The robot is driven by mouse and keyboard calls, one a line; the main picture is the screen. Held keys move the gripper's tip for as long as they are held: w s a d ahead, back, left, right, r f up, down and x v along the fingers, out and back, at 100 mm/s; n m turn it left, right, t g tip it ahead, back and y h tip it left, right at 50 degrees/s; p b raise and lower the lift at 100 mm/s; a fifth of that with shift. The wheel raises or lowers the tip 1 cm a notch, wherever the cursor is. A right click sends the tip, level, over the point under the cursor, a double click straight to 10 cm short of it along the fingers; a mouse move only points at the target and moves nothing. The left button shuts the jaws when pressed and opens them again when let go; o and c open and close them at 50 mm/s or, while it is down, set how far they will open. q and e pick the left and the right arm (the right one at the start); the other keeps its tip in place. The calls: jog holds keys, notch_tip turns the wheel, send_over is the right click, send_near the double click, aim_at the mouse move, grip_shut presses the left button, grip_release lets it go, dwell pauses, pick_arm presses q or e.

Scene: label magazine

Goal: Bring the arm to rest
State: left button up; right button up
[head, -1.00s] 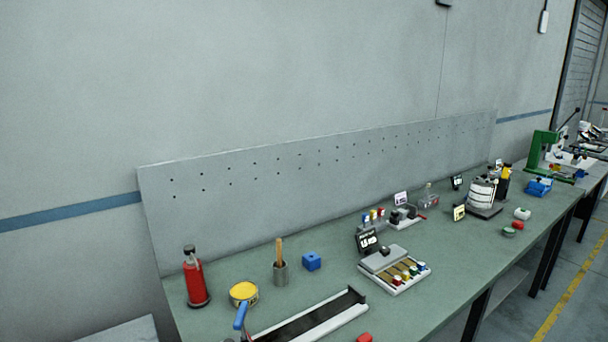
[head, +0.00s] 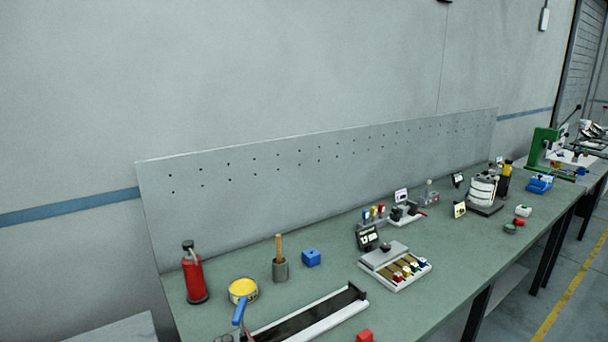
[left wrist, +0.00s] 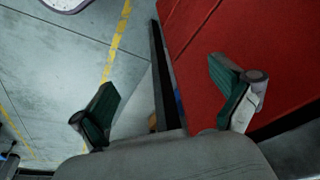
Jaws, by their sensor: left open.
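My left gripper (left wrist: 160,75) shows in the left wrist view with its two green-padded fingers spread wide apart. It is open and nothing is between the fingers. Behind the fingers are a grey floor with a yellow line (left wrist: 117,40) and a large red surface (left wrist: 235,40), close behind the right-hand finger; whether they touch cannot be told. Neither gripper can be made out in the head view.
In the head view a green-topped bench (head: 335,282) carries a red bottle (head: 194,277), a yellow-topped pan (head: 242,290), a blue block (head: 311,258), a long tray (head: 325,315) and a label magazine (head: 395,268). A perforated panel (head: 320,175) stands behind them.

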pick_arm(q)
jog(key=s+a+f+g+b, duration=0.1)
jog(key=s+f, duration=0.3)
jog(key=f, duration=0.5)
jog(key=s+f+b, duration=0.1)
jog(key=s+f, duration=0.3)
jog(key=f, duration=0.6)
jog(key=s+a+f+g+b, duration=0.15)
jog(key=s+f, duration=0.25)
jog(key=f, duration=0.5)
jog(key=s+f, duration=0.6)
jog(key=s, duration=0.1)
jog(key=shift+s+a+b, duration=0.4)
jog(key=shift+b, duration=0.05)
